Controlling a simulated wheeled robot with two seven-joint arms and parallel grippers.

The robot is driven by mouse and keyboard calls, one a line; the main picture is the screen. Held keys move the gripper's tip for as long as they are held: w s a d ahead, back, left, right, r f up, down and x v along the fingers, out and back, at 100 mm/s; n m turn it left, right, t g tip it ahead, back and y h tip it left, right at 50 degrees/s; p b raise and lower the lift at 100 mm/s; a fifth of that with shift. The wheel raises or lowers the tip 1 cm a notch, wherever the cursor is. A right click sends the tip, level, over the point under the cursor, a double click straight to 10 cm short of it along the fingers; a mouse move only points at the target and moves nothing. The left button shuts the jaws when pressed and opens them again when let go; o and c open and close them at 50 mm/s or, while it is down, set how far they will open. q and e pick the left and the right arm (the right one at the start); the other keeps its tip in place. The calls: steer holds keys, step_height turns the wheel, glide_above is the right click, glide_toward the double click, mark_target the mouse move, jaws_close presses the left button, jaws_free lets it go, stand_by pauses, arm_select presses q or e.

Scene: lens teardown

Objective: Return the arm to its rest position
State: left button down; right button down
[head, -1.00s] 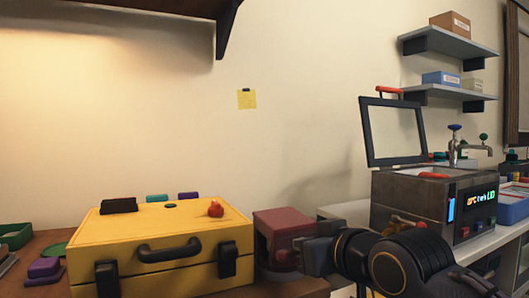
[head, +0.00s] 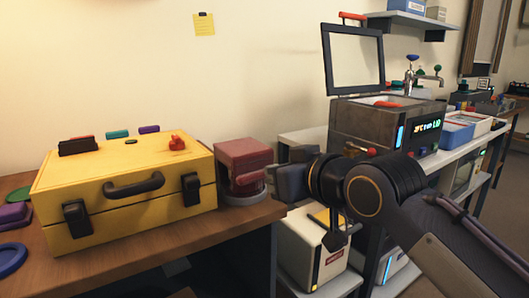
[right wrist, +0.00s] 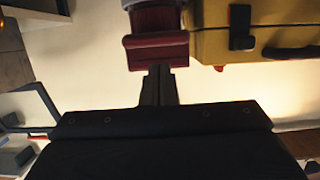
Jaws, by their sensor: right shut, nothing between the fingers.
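My right arm comes in from the right in the head view, raised beside the wooden workbench. Its gripper (head: 284,181) is shut with nothing held, just right of a dark red box-like device (head: 243,160) at the bench's right end. In the right wrist view the shut fingers (right wrist: 158,82) point towards that red device (right wrist: 156,42); I cannot tell how wide the gap is. My left gripper is in neither view.
A yellow case (head: 130,205) with a red knob-like piece (head: 177,142) on top stands on the workbench (head: 205,243). A grey tank with an open framed lid (head: 353,60) stands behind my arm. A white box (head: 312,258) is below it.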

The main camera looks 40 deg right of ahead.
steer(key=s+f, duration=0.2)
steer(key=s, duration=0.3)
steer(key=s+a+f+g+y, duration=0.25)
steer(key=a+f, duration=0.25)
steer(key=f, duration=0.4)
steer(key=s+a+f+g+y, duration=0.15)
steer(key=a+f+g, duration=0.25)
steer(key=f, duration=0.6)
steer(key=s+a+f+g+y, duration=0.1)
steer(key=s+a+f+g, duration=0.3)
steer(key=f, duration=0.5)
step_height(320, 180, up, 34)
steer(key=w+t+p, duration=0.1)
steer(key=w+p, duration=0.1)
steer(key=p, duration=3.2)
steer(key=shift+a, duration=0.15)
